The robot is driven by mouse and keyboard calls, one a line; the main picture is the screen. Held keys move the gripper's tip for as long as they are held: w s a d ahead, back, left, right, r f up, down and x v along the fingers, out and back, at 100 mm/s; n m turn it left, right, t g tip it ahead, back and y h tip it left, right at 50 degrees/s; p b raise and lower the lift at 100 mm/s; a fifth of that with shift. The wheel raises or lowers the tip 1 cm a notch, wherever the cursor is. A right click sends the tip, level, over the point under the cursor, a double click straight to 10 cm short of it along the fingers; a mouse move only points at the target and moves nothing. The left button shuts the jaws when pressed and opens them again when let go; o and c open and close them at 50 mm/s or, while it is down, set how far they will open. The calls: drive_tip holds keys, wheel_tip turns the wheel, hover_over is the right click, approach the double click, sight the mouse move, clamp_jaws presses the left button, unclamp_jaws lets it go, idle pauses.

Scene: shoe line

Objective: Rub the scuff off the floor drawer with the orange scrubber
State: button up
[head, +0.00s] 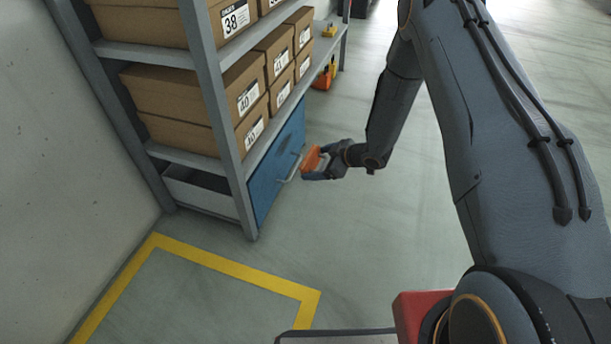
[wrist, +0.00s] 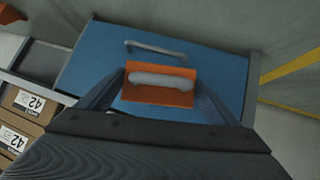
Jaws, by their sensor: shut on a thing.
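The floor drawer is the blue front (head: 279,158) at the bottom of the grey shelf rack, with a pale bar handle (head: 290,168). In the wrist view the blue drawer front (wrist: 90,62) and its handle (wrist: 155,48) lie beyond my gripper. My gripper (head: 318,166) is shut on the orange scrubber (head: 311,158), just in front of the drawer near its handle. In the wrist view the scrubber (wrist: 160,94) shows its grey grip between my two fingers (wrist: 160,84). I cannot tell whether it touches the drawer. No scuff can be made out.
Brown shoe boxes (head: 185,85) fill the shelves above the drawer. Orange and yellow items (head: 324,76) sit at the rack's far end. A yellow floor line (head: 235,268) marks a bay in front. The floor right of the rack is clear.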

sight(311, 166)
drive_tip(key=shift+s+a+f+n+y+b, duration=0.1)
drive_tip(key=shift+a+f+n+y+b, duration=0.25)
drive_tip(key=shift+a+b, duration=0.25)
drive_tip(key=shift+a+f+n+y+b, duration=0.25)
drive_tip(key=shift+a+f+y+b, duration=0.1)
drive_tip(key=shift+a+b, duration=0.25)
drive_tip(key=shift+s+a+r+n+g+y+b, duration=0.1)
drive_tip(key=shift+s+a+n+g+y+b, duration=0.15)
drive_tip(key=shift+a+g+y+b, duration=0.35)
drive_tip(key=w+a+b, duration=0.1)
drive_tip(key=w+a, duration=0.1)
drive_tip(key=a, duration=0.3)
drive_tip(key=shift+a, duration=0.4)
drive_tip(key=shift+w+a+b, duration=0.3)
drive_tip(key=shift+w+a, duration=0.05)
drive_tip(key=shift+a, duration=0.5)
drive_tip(key=shift+w+d+b, duration=0.3)
drive_tip(key=shift+w+d, duration=0.05)
drive_tip(key=shift+w, duration=0.5)
drive_tip(key=shift+w+d+b, duration=0.3)
drive_tip(key=shift+w+d, duration=0.05)
drive_tip(key=shift+w, duration=0.5)
drive_tip(key=shift+w+d+b, duration=0.25)
drive_tip(key=shift+w+b, duration=0.15)
drive_tip(key=shift+w, duration=0.5)
drive_tip(key=shift+w+d+b, duration=0.25)
drive_tip(key=shift+w+b, duration=0.15)
drive_tip(key=shift+w, duration=0.5)
